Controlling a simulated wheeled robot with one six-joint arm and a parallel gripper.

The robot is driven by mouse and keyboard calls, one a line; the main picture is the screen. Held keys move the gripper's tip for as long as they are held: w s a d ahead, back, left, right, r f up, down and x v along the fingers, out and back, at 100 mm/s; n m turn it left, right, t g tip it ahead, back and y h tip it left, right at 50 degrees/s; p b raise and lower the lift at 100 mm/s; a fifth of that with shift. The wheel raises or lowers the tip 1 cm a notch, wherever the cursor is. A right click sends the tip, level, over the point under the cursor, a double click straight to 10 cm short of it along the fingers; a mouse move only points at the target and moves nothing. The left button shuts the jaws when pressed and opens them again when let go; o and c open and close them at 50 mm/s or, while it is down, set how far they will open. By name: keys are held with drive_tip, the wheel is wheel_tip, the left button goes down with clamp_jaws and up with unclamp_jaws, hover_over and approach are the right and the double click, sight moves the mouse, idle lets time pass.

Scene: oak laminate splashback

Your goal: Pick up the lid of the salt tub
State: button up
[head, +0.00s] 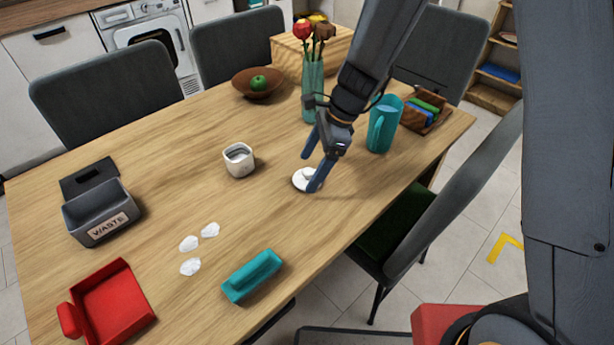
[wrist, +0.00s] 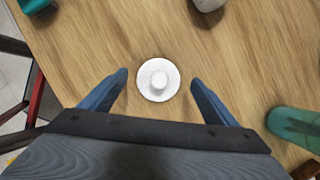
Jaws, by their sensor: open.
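The lid (head: 303,181) is a round white disc with a raised knob, lying flat on the wooden table. In the wrist view the lid (wrist: 158,79) sits ahead of and between my open fingers, touching neither. My gripper (head: 311,167) is low over the table at the lid, with blue fingers, and one finger partly hides the lid in the head view. My gripper (wrist: 157,83) holds nothing. The salt tub (head: 239,161) stands upright and uncovered to the left of the lid, a small white pot. Only its edge shows in the wrist view (wrist: 208,4).
A teal jug (head: 383,125) and a flower vase (head: 313,90) stand near my arm. A dark waste bin (head: 97,212), a red dustpan (head: 113,304), a teal brush-like block (head: 252,277) and white scraps (head: 189,243) lie left. Table around the lid is clear.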

sight(301, 178)
drive_tip(key=shift+x, duration=1.2)
drive_tip(key=shift+s, duration=0.1)
drive_tip(key=c, duration=1.1)
